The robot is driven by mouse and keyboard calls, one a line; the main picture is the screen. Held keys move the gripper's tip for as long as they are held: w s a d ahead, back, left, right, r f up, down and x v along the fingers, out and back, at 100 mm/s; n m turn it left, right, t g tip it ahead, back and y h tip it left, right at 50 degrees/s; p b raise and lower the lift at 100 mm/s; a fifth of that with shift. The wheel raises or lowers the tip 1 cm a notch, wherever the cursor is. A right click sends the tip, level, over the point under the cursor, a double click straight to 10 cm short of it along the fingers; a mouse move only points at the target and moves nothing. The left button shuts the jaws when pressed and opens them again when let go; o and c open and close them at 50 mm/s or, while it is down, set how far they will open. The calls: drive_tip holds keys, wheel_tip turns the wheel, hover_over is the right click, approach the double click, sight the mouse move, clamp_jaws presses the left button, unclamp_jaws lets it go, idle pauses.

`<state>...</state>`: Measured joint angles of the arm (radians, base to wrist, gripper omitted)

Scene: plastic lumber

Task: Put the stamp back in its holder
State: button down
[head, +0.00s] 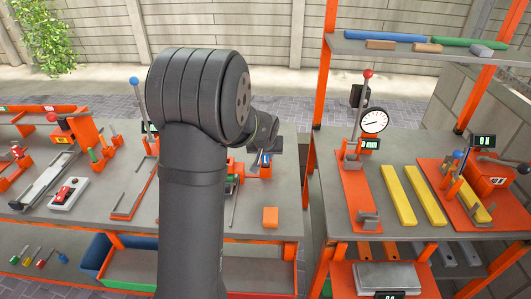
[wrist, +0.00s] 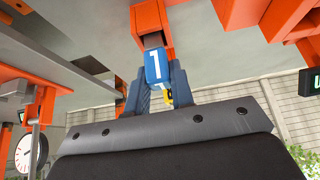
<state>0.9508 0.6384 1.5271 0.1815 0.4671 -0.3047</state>
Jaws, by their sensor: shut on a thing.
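In the wrist view my gripper (wrist: 157,80) has its two blue-grey fingers closed on the sides of a blue block with a white "1", which I take to be the stamp (wrist: 153,66). An orange piece (wrist: 149,17) with a brown end meets the stamp's far end in the picture. I cannot tell whether it is part of the holder or whether they touch. In the head view my gripper (head: 264,157) is small and partly hidden behind my arm, low over the left bench. Orange parts (head: 237,168) show beside it; the holder is not clearly seen.
An orange block (head: 270,217) lies at the left bench's front right. The bench (head: 262,192) is bare around it. A red lever fixture (head: 128,187) stands left of my arm. The right bench holds a gauge press (head: 357,190), yellow bars (head: 398,196) and an orange machine (head: 490,181).

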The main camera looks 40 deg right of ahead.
drive_tip(key=c, duration=1.2)
unclamp_jaws()
drive_tip(key=shift+o, duration=0.2)
drive_tip(key=v, duration=1.7)
drive_tip(key=shift+r, duration=0.15)
drive_tip(key=x, duration=1.7)
